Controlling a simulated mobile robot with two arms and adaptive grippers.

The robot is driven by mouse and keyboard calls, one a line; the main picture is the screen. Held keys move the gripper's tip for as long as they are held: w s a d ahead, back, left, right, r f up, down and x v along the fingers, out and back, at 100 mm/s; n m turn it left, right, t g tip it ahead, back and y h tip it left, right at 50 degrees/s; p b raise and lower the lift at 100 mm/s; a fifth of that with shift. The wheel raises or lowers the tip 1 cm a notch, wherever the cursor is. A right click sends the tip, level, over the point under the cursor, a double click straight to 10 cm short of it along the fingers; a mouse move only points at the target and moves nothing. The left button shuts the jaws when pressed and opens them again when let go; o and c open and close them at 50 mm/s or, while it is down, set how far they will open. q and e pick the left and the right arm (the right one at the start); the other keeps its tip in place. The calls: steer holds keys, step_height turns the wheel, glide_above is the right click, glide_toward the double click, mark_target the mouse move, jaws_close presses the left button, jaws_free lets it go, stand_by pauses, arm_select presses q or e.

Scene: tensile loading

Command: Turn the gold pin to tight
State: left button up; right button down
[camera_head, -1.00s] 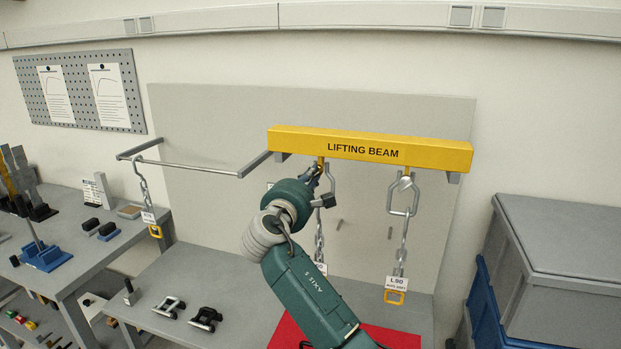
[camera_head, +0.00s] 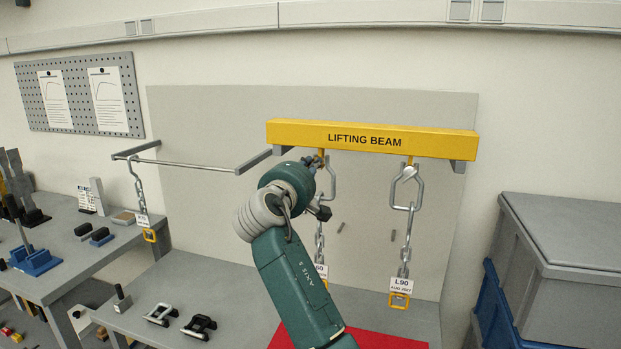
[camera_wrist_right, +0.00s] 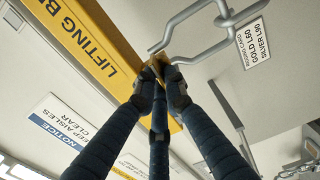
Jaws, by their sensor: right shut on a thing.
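My right gripper (camera_head: 314,164) is up at the left hanging point of the yellow lifting beam (camera_head: 365,139), by the top link of the left chain. In the wrist view its three dark fingers (camera_wrist_right: 163,70) close together on a small gold-brown piece (camera_wrist_right: 156,62), the gold pin, mostly hidden by the fingertips. A grey shackle-like link (camera_wrist_right: 205,35) runs just beyond it. How tight the pin sits cannot be told. The left chain (camera_head: 319,240) hangs partly behind my arm. My left gripper does not show.
The right chain (camera_head: 406,240) hangs from the beam with a tag reading L90 (camera_head: 402,284). A rigging card (camera_wrist_right: 253,42) hangs close by in the wrist view. Two shackles (camera_head: 160,313) lie on the bench, beside a red mat (camera_head: 375,338). A grey bin (camera_head: 570,260) stands right.

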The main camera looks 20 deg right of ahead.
steer(key=m+b, duration=0.5)
steer(key=m, duration=0.3)
steer(key=shift+s+d+f+b, duration=0.1)
steer(key=shift+b, duration=0.2)
steer(key=shift+d+m+b, duration=0.1)
steer(key=shift+m+b, duration=0.6)
steer(key=shift+m, duration=0.7)
steer(key=c, duration=1.8)
jaws_free()
steer(key=shift+s, duration=0.1)
step_height(320, 180, up, 10)
steer(key=shift+r, duration=0.15)
